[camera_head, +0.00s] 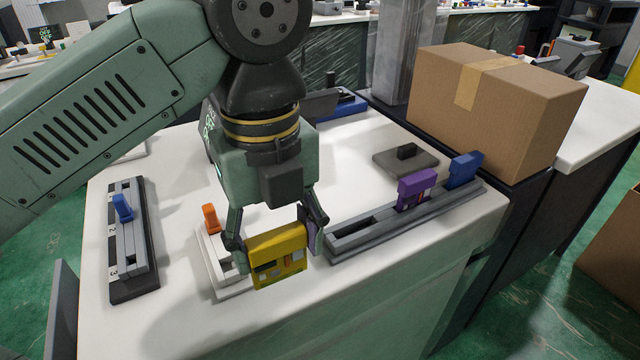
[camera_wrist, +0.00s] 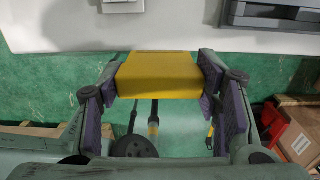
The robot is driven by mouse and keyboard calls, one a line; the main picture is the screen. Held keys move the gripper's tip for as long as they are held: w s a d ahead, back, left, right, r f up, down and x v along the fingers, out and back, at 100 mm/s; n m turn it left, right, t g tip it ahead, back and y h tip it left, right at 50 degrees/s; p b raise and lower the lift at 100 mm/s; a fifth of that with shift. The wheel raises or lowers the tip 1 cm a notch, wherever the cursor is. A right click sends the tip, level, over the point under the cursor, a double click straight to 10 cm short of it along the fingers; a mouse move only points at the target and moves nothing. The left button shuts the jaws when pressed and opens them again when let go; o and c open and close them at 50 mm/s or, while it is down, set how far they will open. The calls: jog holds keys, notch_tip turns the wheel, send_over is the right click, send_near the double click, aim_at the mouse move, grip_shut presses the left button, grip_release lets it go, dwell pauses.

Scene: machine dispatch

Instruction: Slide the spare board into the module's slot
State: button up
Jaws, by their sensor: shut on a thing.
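My gripper (camera_head: 277,246) is shut on a yellow board (camera_head: 280,262), holding it upright by its sides near the table's front edge. In the wrist view the board's yellow top (camera_wrist: 158,75) sits between the purple pads of my gripper (camera_wrist: 160,84), with green floor beyond. A long grey module (camera_head: 420,213) lies to the right of the board. It holds a purple board (camera_head: 416,186) and a blue board (camera_head: 463,170), and its left part shows an empty dark slot. The held board is apart from this module. Its lower edge is not clearly against anything.
A white base with an orange piece (camera_head: 210,217) stands just behind and left of the board. A numbered grey rack with a blue piece (camera_head: 122,207) lies at left. A grey block (camera_head: 405,160) and a cardboard box (camera_head: 495,105) are at back right.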

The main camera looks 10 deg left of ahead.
aim_at(271, 236)
notch_tip(271, 236, up, 10)
jog(key=p, duration=0.9)
jog(key=shift+s+a+f, duration=0.1)
jog(key=shift+s, duration=0.05)
jog(key=shift+f, duration=0.15)
jog(key=shift+a, duration=0.1)
